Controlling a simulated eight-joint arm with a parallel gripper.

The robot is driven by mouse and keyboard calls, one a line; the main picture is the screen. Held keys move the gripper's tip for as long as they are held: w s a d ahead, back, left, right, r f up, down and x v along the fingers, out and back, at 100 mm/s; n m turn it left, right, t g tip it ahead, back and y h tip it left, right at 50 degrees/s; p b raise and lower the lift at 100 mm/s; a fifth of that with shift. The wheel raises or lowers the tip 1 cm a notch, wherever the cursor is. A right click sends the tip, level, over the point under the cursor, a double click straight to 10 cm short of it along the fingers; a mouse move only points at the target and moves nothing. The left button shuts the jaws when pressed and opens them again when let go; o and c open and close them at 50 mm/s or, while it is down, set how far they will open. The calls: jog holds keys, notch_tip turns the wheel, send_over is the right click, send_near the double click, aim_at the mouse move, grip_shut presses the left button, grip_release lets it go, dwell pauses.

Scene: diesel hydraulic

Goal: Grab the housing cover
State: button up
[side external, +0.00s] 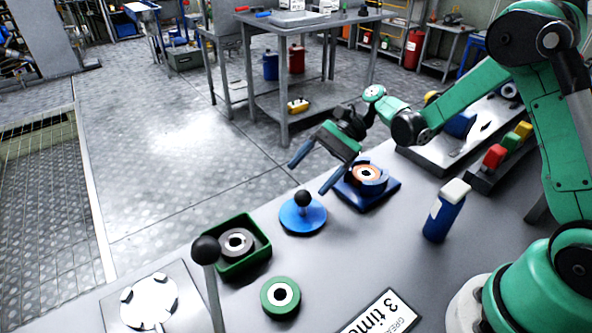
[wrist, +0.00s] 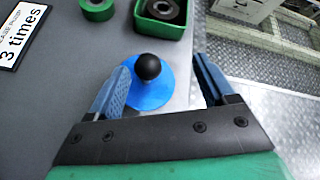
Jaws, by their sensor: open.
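The housing cover appears to be the round blue disc (side external: 290,220) with an upright black ball knob (side external: 303,198), lying flat on the grey table. It also shows in the wrist view as a blue disc (wrist: 147,97) below the black knob (wrist: 149,66). My gripper (side external: 309,177) is open and empty, above and behind the cover in the side view. In the wrist view its two blue fingers (wrist: 163,70) appear on either side of the cover, with the knob nearer the left finger. The left finger hides part of the disc's edge.
A blue housing (side external: 385,189) with a ring inside stands right of the cover. A green tray (side external: 262,256) holding a dark ring and a green ring (side external: 281,296) lie to the left. A blue bottle (side external: 443,215) and a ball-topped lever (side external: 206,252) stand up from the table.

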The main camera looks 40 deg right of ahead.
aim_at(296, 218)
jog(key=shift+s+d+f+m+g+y, duration=0.15)
jog(key=shift+f+m+g+y, duration=0.1)
jog(key=shift+f+y, duration=0.3)
jog(key=shift+s+d+f+m+g+y, duration=0.15)
jog(key=shift+f+m+g+y, duration=0.15)
jog(key=shift+f, duration=0.3)
jog(key=shift+a+f, duration=0.15)
jog(key=shift+x, duration=2.7)
grip_shut()
